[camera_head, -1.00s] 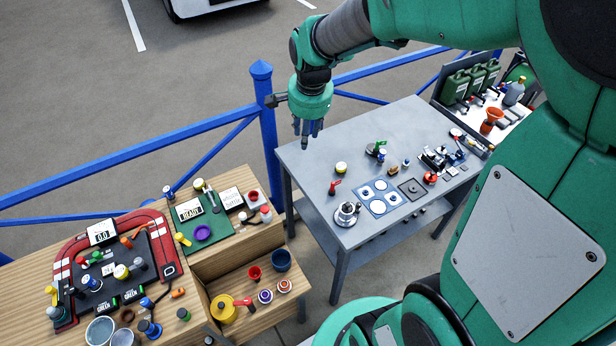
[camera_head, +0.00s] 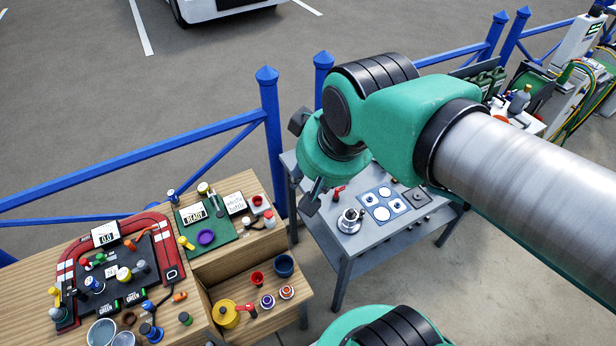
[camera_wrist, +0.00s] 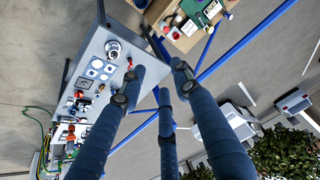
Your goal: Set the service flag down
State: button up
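My gripper (camera_head: 312,198) hangs over the left end of the grey table (camera_head: 345,265), with its back turned to the head camera. In the wrist view its fingers (camera_wrist: 155,80) are spread apart with nothing between them. A small red piece (camera_head: 338,191), possibly the service flag, stands on the table just right of the fingers. It also shows beside a fingertip in the wrist view (camera_wrist: 130,75). I cannot tell for sure that it is a flag. The green flag-like piece seen earlier farther back on the table is hidden behind my arm.
A silver pot-like item (camera_head: 350,220) and a blue-white panel with round dials (camera_head: 383,204) lie close to the gripper. A wooden bench (camera_head: 235,265) with many small items stands left. Blue railing (camera_head: 130,160) runs behind both.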

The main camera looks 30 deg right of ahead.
jog(key=shift+s+a+n, duration=0.2)
jog(key=shift+s+n, duration=0.1)
jog(key=shift+s, duration=0.25)
jog(key=shift+s+a+n, duration=0.15)
jog(key=shift+s+n, duration=0.15)
jog(key=shift+s, duration=0.2)
notch_tip(320, 180, down, 14)
jog(key=b, duration=1.4)
